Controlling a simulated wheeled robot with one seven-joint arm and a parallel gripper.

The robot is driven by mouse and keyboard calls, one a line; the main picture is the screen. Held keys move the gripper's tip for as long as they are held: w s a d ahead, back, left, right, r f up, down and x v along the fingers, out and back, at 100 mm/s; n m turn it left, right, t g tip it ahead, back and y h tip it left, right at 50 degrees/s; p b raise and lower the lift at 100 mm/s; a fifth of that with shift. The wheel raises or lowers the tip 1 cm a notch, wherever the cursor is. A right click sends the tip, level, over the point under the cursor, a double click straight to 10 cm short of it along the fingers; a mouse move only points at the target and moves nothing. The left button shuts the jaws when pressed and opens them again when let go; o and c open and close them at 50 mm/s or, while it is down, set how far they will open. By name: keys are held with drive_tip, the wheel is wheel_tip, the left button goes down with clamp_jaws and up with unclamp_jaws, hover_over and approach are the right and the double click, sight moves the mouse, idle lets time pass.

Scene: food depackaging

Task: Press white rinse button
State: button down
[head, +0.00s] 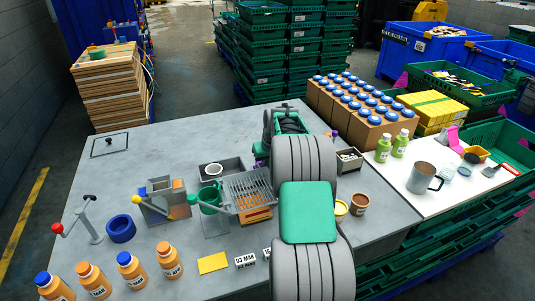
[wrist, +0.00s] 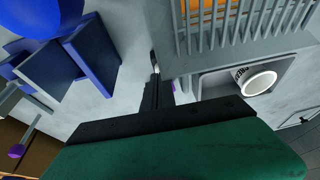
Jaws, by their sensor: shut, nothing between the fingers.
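A short white round piece (wrist: 258,82) with dark markings on its side sits in a grey square recess in the wrist view, right of the middle; it looks like the rinse button. In the head view a white ring-shaped top (head: 213,169) shows in a dark grey box behind the slatted rack. My gripper (wrist: 155,74) is shut and empty in the wrist view, its thin black fingers left of the white piece and apart from it. In the head view my arm hides the fingertips.
The slatted metal rack (head: 250,188) over an orange block stands close to the white piece. A green cup (head: 208,198), a blue ring (head: 121,228) and a red-knobbed crank (head: 77,224) are to the left. Orange bottles (head: 131,268) line the front edge. The table's back left is mostly clear.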

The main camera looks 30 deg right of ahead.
drive_tip(key=shift+a+f, duration=0.1)
drive_tip(key=shift+f, duration=0.55)
